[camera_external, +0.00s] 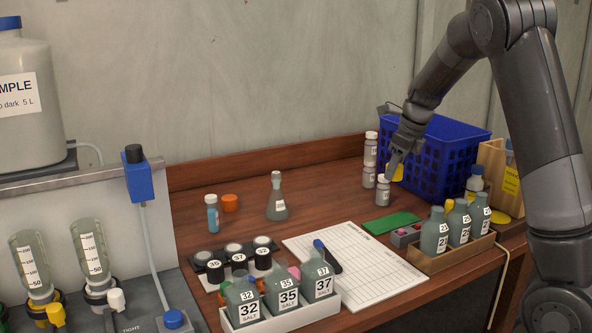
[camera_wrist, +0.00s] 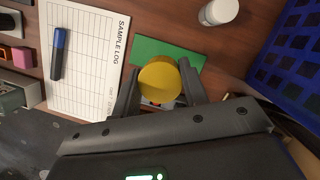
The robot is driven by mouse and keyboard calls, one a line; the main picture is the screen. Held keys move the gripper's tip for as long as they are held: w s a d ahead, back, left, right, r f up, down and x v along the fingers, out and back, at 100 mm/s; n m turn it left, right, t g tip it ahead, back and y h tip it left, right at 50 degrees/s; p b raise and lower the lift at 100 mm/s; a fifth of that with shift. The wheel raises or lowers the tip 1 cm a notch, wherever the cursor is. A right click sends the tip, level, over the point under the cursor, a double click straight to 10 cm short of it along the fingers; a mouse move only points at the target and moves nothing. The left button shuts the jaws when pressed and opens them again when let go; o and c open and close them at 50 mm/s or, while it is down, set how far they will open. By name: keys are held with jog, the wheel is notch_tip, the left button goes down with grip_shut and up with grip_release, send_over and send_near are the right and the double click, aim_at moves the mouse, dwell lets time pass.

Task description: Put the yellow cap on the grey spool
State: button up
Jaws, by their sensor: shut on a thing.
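The yellow cap (camera_wrist: 159,80) is a round disc held between the two fingers of my gripper (camera_wrist: 160,92) in the wrist view. In the external view the cap (camera_external: 397,173) shows as a small yellow patch beside my gripper (camera_external: 393,166), above the back right of the table. My gripper is shut on the cap, clear of the table top. I cannot pick out a grey spool with certainty in either view.
A small white-capped bottle (camera_external: 383,189) stands close to my gripper; a blue basket (camera_external: 450,158) is just right. A green card (camera_external: 391,223), a sample log sheet (camera_external: 350,255) and a tray of grey bottles (camera_external: 428,263) lie nearer. The table's back middle is mostly clear.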

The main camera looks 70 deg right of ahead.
jog(key=w+a+r+n+y, duration=0.1)
jog(key=w+a+n, duration=0.3)
jog(key=w, duration=1.2)
jog(key=w+a+r+n+y, duration=0.1)
jog(key=w+a, duration=0.6)
jog(key=w, duration=0.8)
jog(key=w+a+n, duration=0.2)
jog(key=w+a, duration=1)
jog(key=w, duration=0.1)
jog(key=w+a+f, duration=0.4)
jog(key=a, duration=0.1)
jog(key=w+a+f, duration=0.2)
jog(key=w+a, duration=0.1)
jog(key=shift+a+f, duration=0.1)
jog(key=shift+a, duration=0.15)
jog(key=shift+w+f, duration=0.1)
jog(key=shift+w, duration=0.05)
jog(key=shift+f, duration=1.95)
jog(key=shift+f, duration=0.15)
jog(key=o, duration=0.9)
